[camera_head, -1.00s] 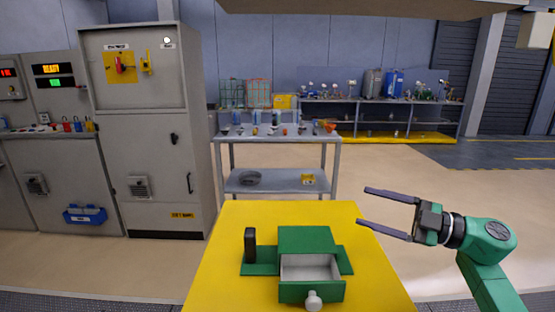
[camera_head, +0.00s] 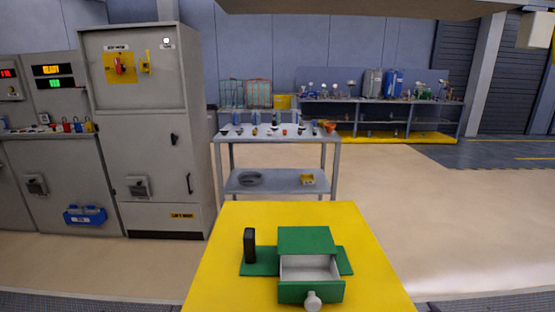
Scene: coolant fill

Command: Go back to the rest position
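Neither of my grippers shows in the head view, and no part of my arms is in the picture. In front of me, a green box (camera_head: 306,240) with its drawer (camera_head: 311,291) pulled open stands on a yellow table (camera_head: 222,262). The drawer looks empty and has a pale round knob (camera_head: 313,300) on its front. A black upright block (camera_head: 250,246) stands at the left end of the green base.
A grey cabinet (camera_head: 154,155) stands at the back left. A metal cart (camera_head: 276,188) with small items stands beyond the table. Shelving (camera_head: 378,122) lines the back wall. The floor (camera_head: 420,215) right of the table is clear.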

